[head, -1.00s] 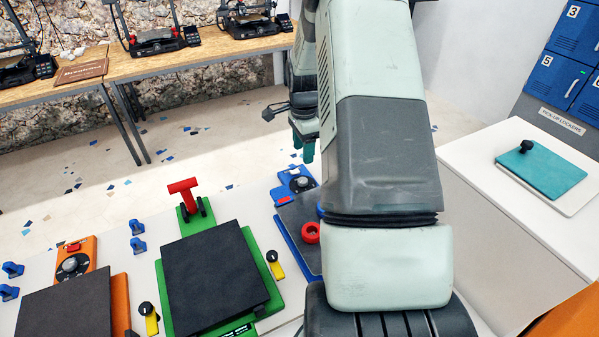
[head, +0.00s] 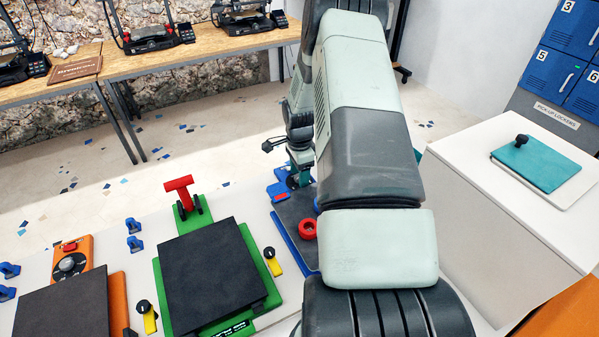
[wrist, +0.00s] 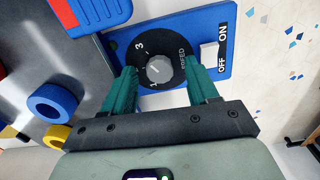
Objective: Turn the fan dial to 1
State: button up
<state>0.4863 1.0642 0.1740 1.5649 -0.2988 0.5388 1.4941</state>
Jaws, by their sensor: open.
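The fan dial (wrist: 159,69) is a grey knob on a black round face in the wrist view, with a 3, a 1 and the word SPEED around it. It sits on a blue panel (wrist: 185,25). A light pointer line on the knob aims toward the lower left, near the 1, though its exact setting is hard to tell. My gripper (wrist: 160,88) is open, its two teal fingers on either side of the dial's lower part, with gaps to the knob. In the head view the blue panel (head: 279,189) is partly hidden by my arm.
An OFF/ON switch (wrist: 209,55) sits right of the dial. A blue ring (wrist: 52,103) and a yellow ring (wrist: 57,136) lie to its left. In the head view, a red ring (head: 307,229) is near my arm, and the green machine's black plate (head: 212,272) stands left.

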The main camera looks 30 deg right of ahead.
jog(key=shift+c, duration=0.4)
jog(key=c, duration=1)
jog(key=shift+o, duration=0.2)
jog(key=shift+n, duration=0.3)
jog(key=n, duration=1.1)
jog(key=shift+n, duration=0.3)
jog(key=n, duration=0.6)
jog(key=shift+n, duration=0.3)
jog(key=n, duration=0.5)
